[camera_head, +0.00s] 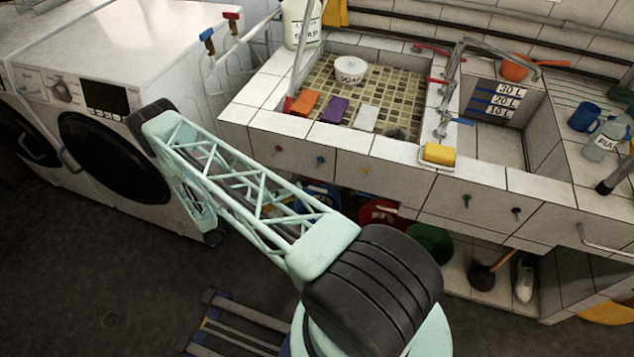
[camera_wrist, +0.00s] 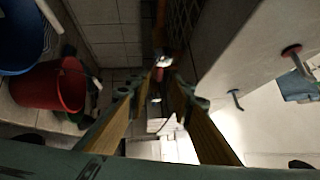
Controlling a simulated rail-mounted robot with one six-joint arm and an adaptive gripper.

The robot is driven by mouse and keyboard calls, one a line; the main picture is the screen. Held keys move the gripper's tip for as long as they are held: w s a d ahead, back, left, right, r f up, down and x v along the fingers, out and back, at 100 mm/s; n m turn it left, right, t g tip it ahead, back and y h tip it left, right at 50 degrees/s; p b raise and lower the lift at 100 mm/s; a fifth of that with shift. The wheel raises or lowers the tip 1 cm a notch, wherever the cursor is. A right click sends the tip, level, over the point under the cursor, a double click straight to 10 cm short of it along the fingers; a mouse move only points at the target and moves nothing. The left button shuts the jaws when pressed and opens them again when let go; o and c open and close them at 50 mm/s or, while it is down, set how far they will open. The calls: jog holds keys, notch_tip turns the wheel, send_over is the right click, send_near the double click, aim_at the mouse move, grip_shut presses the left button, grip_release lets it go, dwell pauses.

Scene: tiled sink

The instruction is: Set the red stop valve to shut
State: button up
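In the wrist view a small red part with a bright metal piece (camera_wrist: 159,70) shows beyond my fingertips; I cannot tell surely whether it is the stop valve or how its handle is turned. My gripper (camera_wrist: 160,97) is open, with its two fingers on either side of the line to this part and a clear gap between them. It appears apart from the part and holds nothing. In the head view my arm hides the gripper. A red-handled valve (camera_head: 231,15) also shows there, on the pipes left of the sink.
A red bucket (camera_wrist: 48,88) and a blue bucket (camera_wrist: 22,38) stand left of my gripper. Red (camera_wrist: 291,50) and blue (camera_wrist: 236,94) hooks stick out from the pale sink front at right. The washing machine (camera_head: 115,130) stands left of the sink.

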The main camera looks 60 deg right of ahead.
aim_at(317, 181)
jog(key=shift+b+x, duration=0.5)
jog(key=shift+x, duration=4.05)
jog(key=shift+c, duration=0.4)
grip_shut()
